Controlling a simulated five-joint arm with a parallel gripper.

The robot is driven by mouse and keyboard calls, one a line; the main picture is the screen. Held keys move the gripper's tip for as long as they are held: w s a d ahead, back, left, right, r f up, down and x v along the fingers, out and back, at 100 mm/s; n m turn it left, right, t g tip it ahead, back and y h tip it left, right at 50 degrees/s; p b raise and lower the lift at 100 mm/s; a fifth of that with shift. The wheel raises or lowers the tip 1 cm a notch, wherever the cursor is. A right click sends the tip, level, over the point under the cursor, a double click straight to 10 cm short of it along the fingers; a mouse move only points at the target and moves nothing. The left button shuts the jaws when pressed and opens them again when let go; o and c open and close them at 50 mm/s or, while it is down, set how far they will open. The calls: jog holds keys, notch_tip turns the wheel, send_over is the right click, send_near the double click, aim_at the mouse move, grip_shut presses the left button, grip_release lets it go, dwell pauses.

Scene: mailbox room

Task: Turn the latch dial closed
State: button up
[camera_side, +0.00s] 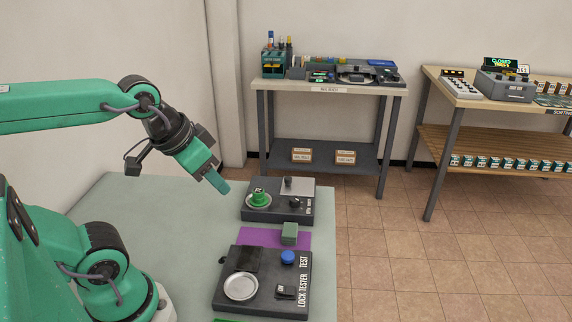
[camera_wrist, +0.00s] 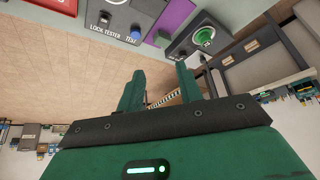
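A dark box (camera_side: 300,213) stands at the far end of the green table. On it are a green round dial (camera_side: 259,198) on a pale ring, a dark upright knob and a small black knob (camera_side: 295,203). No readable label says which one is the latch dial, and I cannot read its setting. The green dial also shows at the top of the wrist view (camera_wrist: 203,36). My gripper (camera_side: 222,187) is above and left of this box, apart from it, tilted down. In the wrist view its two green fingers (camera_wrist: 160,69) stand apart with nothing between them.
A lock tester box (camera_side: 267,306) with a silver disc and blue button (camera_side: 287,257) stands nearer. A green block (camera_side: 290,233) sits on a purple mat (camera_side: 252,237) between the boxes. Grey shelf table (camera_side: 320,88) and wooden bench (camera_side: 440,90) stand behind. The table's left part is clear.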

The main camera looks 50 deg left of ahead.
jog(key=m+g, duration=0.6)
jog(key=m, duration=0.1)
send_over(295, 198)
jog(key=f, duration=1.1)
jog(key=shift+s+d+f, duration=0.15)
jog(key=shift+s+f, duration=0.05)
jog(key=shift+f, duration=0.15)
jog(key=shift+w+f, duration=0.3)
jog(key=shift+f, duration=0.15)
jog(key=shift+f, duration=0.1)
jog(key=shift+s+f, duration=0.1)
jog(key=shift+f, duration=3.75)
jog(key=c, duration=0.7)
